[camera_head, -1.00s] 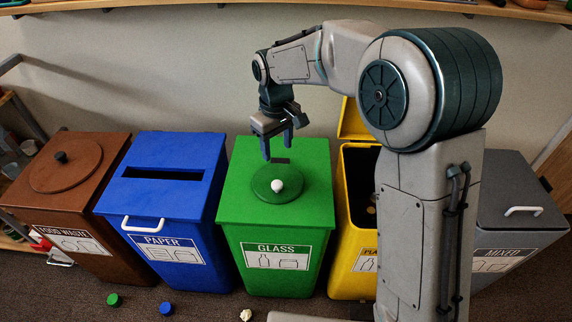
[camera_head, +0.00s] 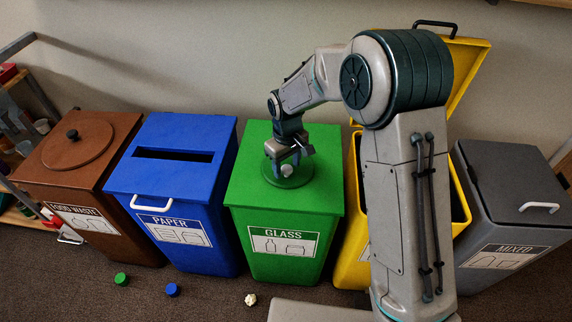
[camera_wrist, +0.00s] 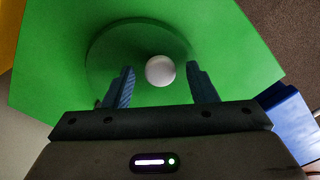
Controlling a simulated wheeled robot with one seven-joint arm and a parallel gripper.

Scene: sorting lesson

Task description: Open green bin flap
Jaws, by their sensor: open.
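The green bin (camera_head: 275,226), labelled GLASS, stands in the middle of the row. Its round green flap (camera_head: 300,176) lies flat in the lid and carries a white knob (camera_head: 287,170). My gripper (camera_head: 283,170) points down just over the flap, close to the knob. In the wrist view the flap (camera_wrist: 110,50) fills the upper middle, and the white knob (camera_wrist: 160,71) shows between the two blue fingers of my gripper (camera_wrist: 162,86). The fingers are apart, with a gap on both sides of the knob. The head view partly hides the knob behind the fingers.
The blue paper bin (camera_head: 190,208) stands close on the left, with the brown food waste bin (camera_head: 90,190) beyond. The yellow bin (camera_head: 352,250) on the right has its lid (camera_head: 462,85) raised. A grey mixed bin (camera_head: 505,205) stands far right. Small caps (camera_head: 122,279) lie on the floor.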

